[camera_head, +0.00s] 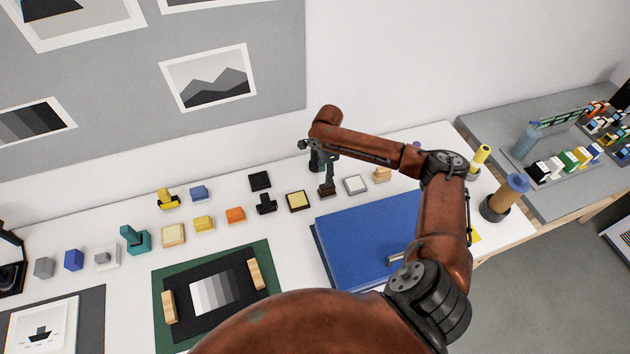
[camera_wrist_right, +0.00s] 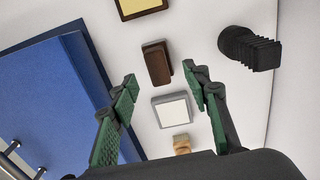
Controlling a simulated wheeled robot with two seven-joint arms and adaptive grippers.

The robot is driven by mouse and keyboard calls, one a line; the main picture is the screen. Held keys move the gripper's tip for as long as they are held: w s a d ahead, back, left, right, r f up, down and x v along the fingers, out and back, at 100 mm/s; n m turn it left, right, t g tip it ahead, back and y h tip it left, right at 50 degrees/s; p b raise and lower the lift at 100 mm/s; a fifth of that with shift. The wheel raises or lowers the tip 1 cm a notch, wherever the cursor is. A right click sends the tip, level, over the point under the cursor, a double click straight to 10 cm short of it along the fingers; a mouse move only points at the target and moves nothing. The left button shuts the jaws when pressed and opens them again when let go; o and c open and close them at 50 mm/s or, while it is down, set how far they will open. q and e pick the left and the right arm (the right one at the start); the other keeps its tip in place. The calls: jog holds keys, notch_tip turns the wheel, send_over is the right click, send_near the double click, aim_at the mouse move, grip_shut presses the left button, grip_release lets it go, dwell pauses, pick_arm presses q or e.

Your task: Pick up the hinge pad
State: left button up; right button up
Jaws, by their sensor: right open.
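I cannot tell for certain which piece is the hinge pad; a small dark brown block (camera_head: 327,190) fits best. It lies on the white table under my right gripper (camera_head: 328,172). In the right wrist view the brown block (camera_wrist_right: 157,64) shows between the green-padded fingertips of the right gripper (camera_wrist_right: 160,74). The fingers are apart, with nothing held, and look to be above the block; the exact height is unclear. My left gripper is not in view.
Close by are a brown-framed yellow square (camera_head: 298,201), a grey-framed pale square (camera_head: 355,184), a small wooden piece (camera_head: 382,175) and a black ribbed piece (camera_wrist_right: 250,48). A blue board (camera_head: 365,240) lies in front. Several small coloured pieces stand to the left.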

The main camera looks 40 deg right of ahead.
aim_at(327, 190)
jog(key=shift+f, duration=0.3)
jog(key=shift+s+d+f, duration=0.1)
jog(key=shift+s+f, duration=0.65)
jog(key=shift+s, duration=0.2)
jog(key=f, duration=0.1)
jog(key=w+f+p, duration=0.1)
jog(key=f, duration=0.1)
jog(key=shift+d, duration=0.2)
jog(key=shift+w+f, duration=0.35)
jog(key=shift+f, duration=0.45)
jog(key=shift+s+f, duration=0.25)
jog(key=shift+f, duration=0.15)
jog(key=shift+s+r, duration=0.1)
jog(key=shift+s, duration=0.15)
jog(key=shift+w, duration=0.3)
jog(key=shift+c, duration=1.2)
jog(key=shift+s, duration=0.2)
jog(key=c, duration=0.5)
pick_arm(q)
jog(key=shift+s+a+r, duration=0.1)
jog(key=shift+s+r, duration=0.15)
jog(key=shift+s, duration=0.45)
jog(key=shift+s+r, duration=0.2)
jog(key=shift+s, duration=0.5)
pick_arm(e)
grip_shut()
